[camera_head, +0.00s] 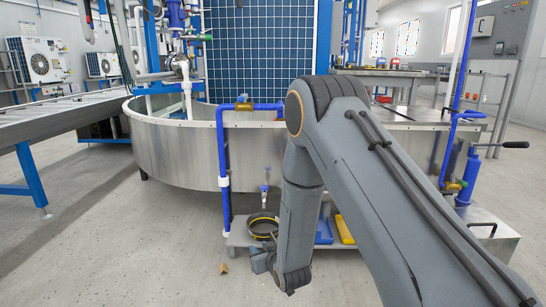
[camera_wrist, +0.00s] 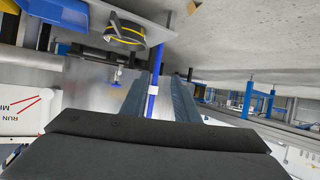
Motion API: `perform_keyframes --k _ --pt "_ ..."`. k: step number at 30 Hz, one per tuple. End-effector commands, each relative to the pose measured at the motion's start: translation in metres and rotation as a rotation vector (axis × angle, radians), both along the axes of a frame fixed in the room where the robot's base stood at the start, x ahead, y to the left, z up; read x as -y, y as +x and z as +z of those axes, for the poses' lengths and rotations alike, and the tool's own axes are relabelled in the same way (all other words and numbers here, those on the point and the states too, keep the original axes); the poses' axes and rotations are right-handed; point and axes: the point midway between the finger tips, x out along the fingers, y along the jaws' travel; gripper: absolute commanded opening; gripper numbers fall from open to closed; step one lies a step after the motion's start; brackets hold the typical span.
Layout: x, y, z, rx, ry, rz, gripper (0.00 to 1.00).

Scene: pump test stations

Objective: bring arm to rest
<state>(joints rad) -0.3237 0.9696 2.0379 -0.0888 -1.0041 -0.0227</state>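My grey arm (camera_head: 335,150) reaches forward from the lower right in the head view. It bends down at the elbow in front of the round steel tank. My gripper (camera_head: 258,261) is low, at the lower end of the arm and partly hidden by the wrist. In the wrist view, the two dark fingers of my gripper (camera_wrist: 160,88) stand apart. The gap between them holds nothing I can make out. A blue pipe (camera_wrist: 154,85) shows behind the gap. I cannot tell how far the fingers are from it.
The steel tank (camera_head: 180,150) is close in front, with a blue upright pipe (camera_head: 222,170) at its side. A black and yellow ring (camera_head: 262,225) lies on a low shelf near my gripper. A conveyor (camera_head: 60,120) runs at left. Floor (camera_head: 110,240) at lower left is mostly clear.

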Motion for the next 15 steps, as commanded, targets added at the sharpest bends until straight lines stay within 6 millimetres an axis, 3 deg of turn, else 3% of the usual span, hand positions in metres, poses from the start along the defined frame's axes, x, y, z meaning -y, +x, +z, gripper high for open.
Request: perform_keyframes --k 1,8,15 --pt "-0.009 -0.005 0.022 -0.029 -0.013 0.006 0.28" --pt "-0.03 -0.052 0.087 -0.207 -0.085 0.024 0.28" --pt "-0.039 -0.128 0.149 -0.398 -0.155 0.048 0.28"
